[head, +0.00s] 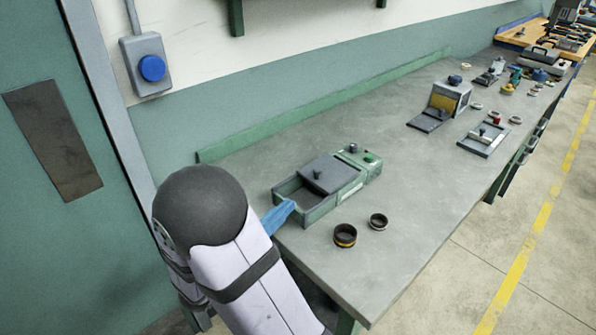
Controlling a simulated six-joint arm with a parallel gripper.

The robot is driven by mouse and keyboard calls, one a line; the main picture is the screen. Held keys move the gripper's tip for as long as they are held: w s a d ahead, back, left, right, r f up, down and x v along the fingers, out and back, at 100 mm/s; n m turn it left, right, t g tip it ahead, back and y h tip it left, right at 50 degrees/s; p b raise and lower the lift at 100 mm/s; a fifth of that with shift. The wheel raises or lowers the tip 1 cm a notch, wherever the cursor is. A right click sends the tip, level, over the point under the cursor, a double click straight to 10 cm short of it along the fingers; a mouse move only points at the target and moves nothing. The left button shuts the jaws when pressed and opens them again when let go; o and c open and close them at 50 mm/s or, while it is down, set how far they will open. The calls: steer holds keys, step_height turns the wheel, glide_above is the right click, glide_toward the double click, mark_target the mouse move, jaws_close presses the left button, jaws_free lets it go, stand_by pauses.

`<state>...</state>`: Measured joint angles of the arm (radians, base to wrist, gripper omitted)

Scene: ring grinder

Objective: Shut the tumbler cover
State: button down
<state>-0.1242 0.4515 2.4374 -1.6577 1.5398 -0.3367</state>
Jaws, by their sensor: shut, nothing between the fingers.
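The tumbler (322,205) is a green box on the near end of the grey workbench. Its dark grey cover (342,174), with a small knob on top, sits over the right part of the box. The left part of the box is open and shows a dark, empty-looking inside. My gripper (288,208) shows as blue fingers at the box's near left corner. It is shut with nothing in it. I cannot tell whether it touches the box. My arm hides part of the gripper.
Two dark rings, one with a yellow band (345,236) and a smaller one (378,222), lie in front of the tumbler. A yellow and grey machine (450,97) and a tray (483,138) stand farther along the bench. The bench between is clear.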

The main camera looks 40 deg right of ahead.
mark_target(314, 174)
steer(key=w+a+r+m+g+y+p, duration=0.1)
steer(key=w+r+m+g+y+p, duration=0.2)
steer(key=w+m+g, duration=0.3)
steer(key=w+g, duration=0.1)
steer(key=w, duration=0.3)
steer(key=shift+a+g, duration=0.2)
steer(key=shift+g, duration=0.1)
steer(key=shift+r, duration=0.1)
steer(key=p+x, duration=0.1)
steer(key=x, duration=0.3)
steer(key=p+x, duration=0.2)
steer(key=x, duration=0.3)
steer(key=p+x, duration=0.1)
steer(key=x, duration=0.4)
steer(key=shift+s+r+p, duration=0.1)
steer(key=shift+r+p, duration=0.2)
steer(key=shift+r, duration=0.05)
